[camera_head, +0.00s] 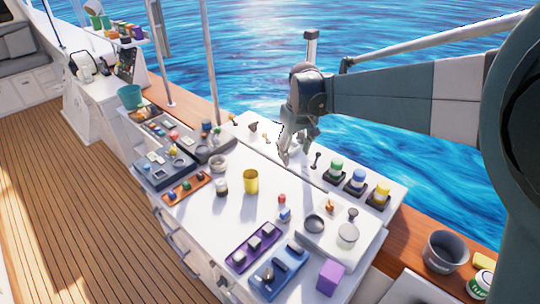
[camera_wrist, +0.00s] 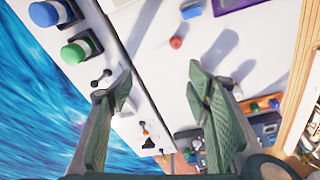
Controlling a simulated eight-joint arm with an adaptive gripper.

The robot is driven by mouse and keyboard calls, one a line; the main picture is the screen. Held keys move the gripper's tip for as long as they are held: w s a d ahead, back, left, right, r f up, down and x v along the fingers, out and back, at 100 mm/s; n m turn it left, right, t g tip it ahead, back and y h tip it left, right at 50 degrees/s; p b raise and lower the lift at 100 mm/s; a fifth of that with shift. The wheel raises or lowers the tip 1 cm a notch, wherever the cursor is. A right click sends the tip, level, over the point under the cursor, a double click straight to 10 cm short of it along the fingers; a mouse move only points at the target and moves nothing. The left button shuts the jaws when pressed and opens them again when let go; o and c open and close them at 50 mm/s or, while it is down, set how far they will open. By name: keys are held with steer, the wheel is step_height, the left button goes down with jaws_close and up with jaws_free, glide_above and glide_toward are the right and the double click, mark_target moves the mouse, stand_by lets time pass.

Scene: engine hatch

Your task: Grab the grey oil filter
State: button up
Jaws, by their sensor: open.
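My gripper (camera_head: 299,146) hangs over the far strip of the white hatch top, between a small black knob (camera_head: 316,158) and a small orange-brown piece (camera_head: 265,137). In the wrist view its two green fingers (camera_wrist: 160,88) are spread wide, with nothing held between them. A small whitish-grey piece (camera_wrist: 126,106) shows beside the left fingertip, partly hidden by it. I cannot tell whether it is the grey oil filter. A grey round can (camera_head: 348,236) stands on a white tray at the right of the hatch, apart from my gripper. I cannot tell whether this is the filter.
Green (camera_head: 336,168), blue (camera_head: 357,180) and yellow (camera_head: 380,193) capped pieces stand on dark bases to the right of my gripper. A yellow cup (camera_head: 251,181) stands mid-hatch. A purple tray (camera_head: 254,246), blue tray (camera_head: 277,273) and purple box (camera_head: 330,277) lie in front.

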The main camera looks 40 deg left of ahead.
steer(key=s+a+f+n+p, duration=0.1)
steer(key=s+a+f, duration=0.25)
steer(key=a, duration=0.35)
steer(key=s+a+f+n+p, duration=0.1)
steer(key=s+a+f, duration=0.25)
steer(key=a, duration=0.45)
steer(key=n+g+h, duration=0.1)
steer(key=n, duration=0.1)
glide_above(220, 181)
steer(key=f, duration=0.6)
steer(key=shift+d+f+p, duration=0.3)
steer(key=shift+f+p, duration=0.1)
steer(key=shift+f, duration=1.3)
steer(key=shift+a+f, duration=0.15)
steer(key=shift+f, duration=2.45)
steer(key=c, duration=1.1)
